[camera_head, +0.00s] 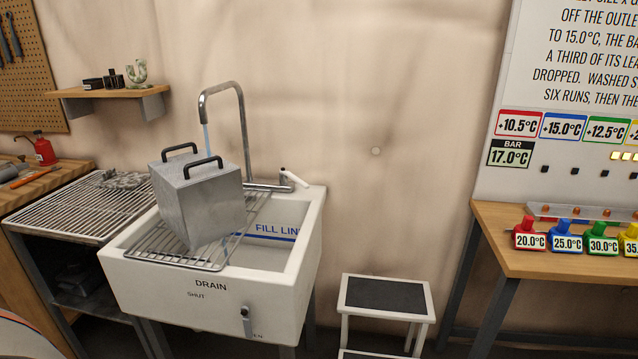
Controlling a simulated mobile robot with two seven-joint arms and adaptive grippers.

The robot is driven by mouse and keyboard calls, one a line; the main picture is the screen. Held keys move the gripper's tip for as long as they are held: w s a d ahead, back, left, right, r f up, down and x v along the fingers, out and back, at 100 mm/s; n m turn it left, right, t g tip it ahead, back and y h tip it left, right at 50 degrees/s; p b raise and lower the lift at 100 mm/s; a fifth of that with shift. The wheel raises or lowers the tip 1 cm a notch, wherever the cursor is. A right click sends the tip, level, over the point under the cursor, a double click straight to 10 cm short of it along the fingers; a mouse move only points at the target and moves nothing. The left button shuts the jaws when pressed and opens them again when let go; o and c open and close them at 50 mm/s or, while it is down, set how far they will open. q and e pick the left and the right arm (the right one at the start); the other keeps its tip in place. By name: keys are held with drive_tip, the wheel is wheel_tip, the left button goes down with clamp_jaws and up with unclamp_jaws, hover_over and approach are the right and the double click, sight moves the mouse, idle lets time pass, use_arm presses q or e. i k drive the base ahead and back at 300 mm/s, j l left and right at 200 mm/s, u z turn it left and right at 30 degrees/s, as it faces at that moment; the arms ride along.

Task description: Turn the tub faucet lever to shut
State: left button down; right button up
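The tub faucet (238,108) is a grey metal gooseneck rising behind the white tub (150,285). A pale blue stream (206,137) comes down from its spout. Neither of my grippers is in view.
A metal box with two black handles (200,203) stands on a wire rack (165,247) over the tub. A step stool (386,296) stands right of the tub. A wooden table (530,258) with coloured, temperature-labelled bottles is farther right. A drying rack (75,215) is at left.

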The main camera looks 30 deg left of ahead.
sight(282, 170)
drive_tip(key=i+l+u, duration=0.1)
drive_tip(key=i+l, duration=0.15)
drive_tip(key=i, duration=0.25)
drive_tip(key=i+l+u, duration=0.15)
drive_tip(key=i+l, duration=0.15)
drive_tip(key=i, duration=0.2)
drive_tip(key=i+l+u, duration=0.1)
drive_tip(key=i+l, duration=0.25)
drive_tip(key=i, duration=0.15)
